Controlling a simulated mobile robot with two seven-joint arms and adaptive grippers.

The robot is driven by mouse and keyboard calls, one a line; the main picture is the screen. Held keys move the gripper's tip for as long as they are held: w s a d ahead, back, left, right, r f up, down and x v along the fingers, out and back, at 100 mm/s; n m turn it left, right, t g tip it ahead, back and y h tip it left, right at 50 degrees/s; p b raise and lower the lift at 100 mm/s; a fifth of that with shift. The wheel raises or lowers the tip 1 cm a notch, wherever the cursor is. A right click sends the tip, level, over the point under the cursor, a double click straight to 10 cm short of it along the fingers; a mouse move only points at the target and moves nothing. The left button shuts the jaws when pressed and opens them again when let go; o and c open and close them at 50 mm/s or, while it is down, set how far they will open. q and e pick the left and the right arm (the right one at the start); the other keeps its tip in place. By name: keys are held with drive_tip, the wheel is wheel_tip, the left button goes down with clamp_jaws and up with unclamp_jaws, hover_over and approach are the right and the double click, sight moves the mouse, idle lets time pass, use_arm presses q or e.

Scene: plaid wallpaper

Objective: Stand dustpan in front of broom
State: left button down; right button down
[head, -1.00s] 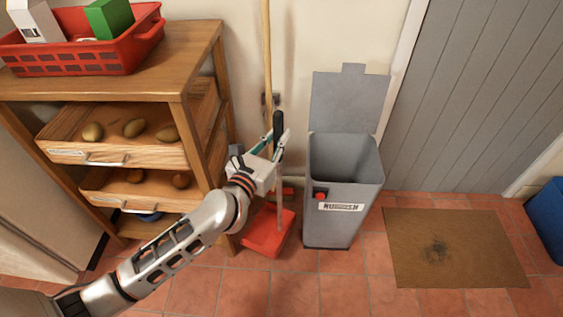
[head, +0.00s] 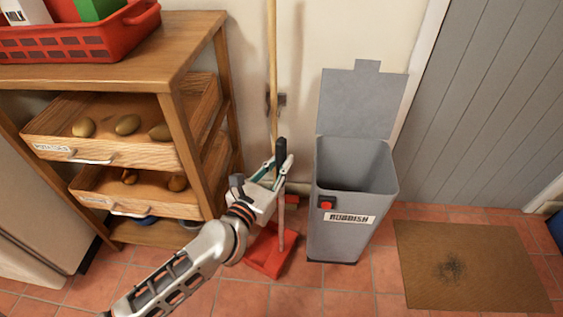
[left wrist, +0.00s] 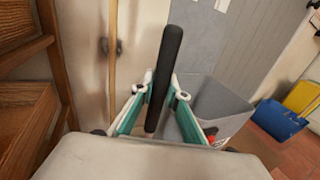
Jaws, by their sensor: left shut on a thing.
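The red dustpan (head: 268,252) has a long upright handle with a black grip (head: 281,153). Its pan is at the floor between the shelf unit and the bin; I cannot tell if it touches the tiles. My left gripper (head: 277,172) is shut on the handle near the black grip, which also shows upright between the fingers in the left wrist view (left wrist: 165,75). The broom's wooden stick (head: 272,70) stands against the wall just behind the handle. Its lower end is mostly hidden by my gripper and the dustpan. My right gripper is not in view.
A grey rubbish bin (head: 345,215) with its lid up stands close on the right. A wooden shelf unit (head: 188,110) with potato drawers is close on the left. A brown doormat (head: 470,265) lies further right.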

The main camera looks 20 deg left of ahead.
use_arm(q)
drive_tip(key=shift+f, duration=0.1)
drive_tip(key=c, duration=2)
unclamp_jaws()
drive_tip(key=shift+r, duration=0.3)
drive_tip(key=shift+s+f, duration=0.1)
drive_tip(key=shift+s, duration=0.2)
drive_tip(key=shift+s+a, duration=0.2)
drive_tip(key=shift+s, duration=1.7)
drive_tip(key=shift+s+a, duration=0.25)
drive_tip(key=shift+s, duration=1.65)
drive_tip(key=shift+s+a, duration=0.2)
drive_tip(key=shift+s, duration=1.7)
